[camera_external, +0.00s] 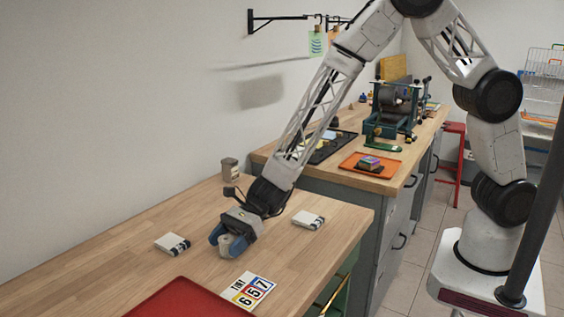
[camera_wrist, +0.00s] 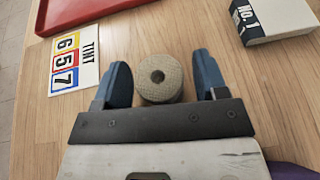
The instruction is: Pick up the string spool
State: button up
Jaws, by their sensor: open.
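The string spool (camera_wrist: 160,78) is a short beige roll with a dark hole in its middle. It stands on the wooden table, hole facing up, between my gripper's two blue fingers in the wrist view. My gripper (camera_wrist: 162,82) is open, with a gap on each side of the spool, the left one narrower. In the external view my gripper (camera_external: 231,244) is low over the table, and the spool (camera_external: 234,245) shows partly between the fingers. The spool's near side is partly hidden by the gripper in the wrist view.
On the wooden table (camera_external: 120,262) are a red tray (camera_external: 185,300), a TINT 657 card (camera_external: 247,290), a white block (camera_external: 172,243) to the left, another (camera_external: 308,219) to the right, and a grey canister (camera_external: 229,169) behind. A second bench with an orange tray (camera_external: 369,166) stands farther back.

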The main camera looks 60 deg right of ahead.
aim_at(229, 239)
jog(key=shift+c, duration=0.4)
jog(key=c, duration=0.8)
jog(key=shift+r, duration=0.1)
jog(key=shift+r, duration=0.7)
jog(key=shift+s+d+r, duration=0.15)
jog(key=shift+r, duration=0.35)
jog(key=shift+s+d+r, duration=0.1)
jog(key=shift+s+r, duration=0.05)
jog(key=shift+r, duration=0.35)
jog(key=s+d, duration=0.3)
jog(key=s+d+r, duration=0.1)
jog(key=s+d, duration=0.2)
jog(key=s, duration=0.1)
jog(key=s+d, duration=0.4)
jog(key=shift+s+d+r, duration=0.1)
jog(key=shift+s+r, duration=0.05)
jog(key=shift+r, duration=0.05)
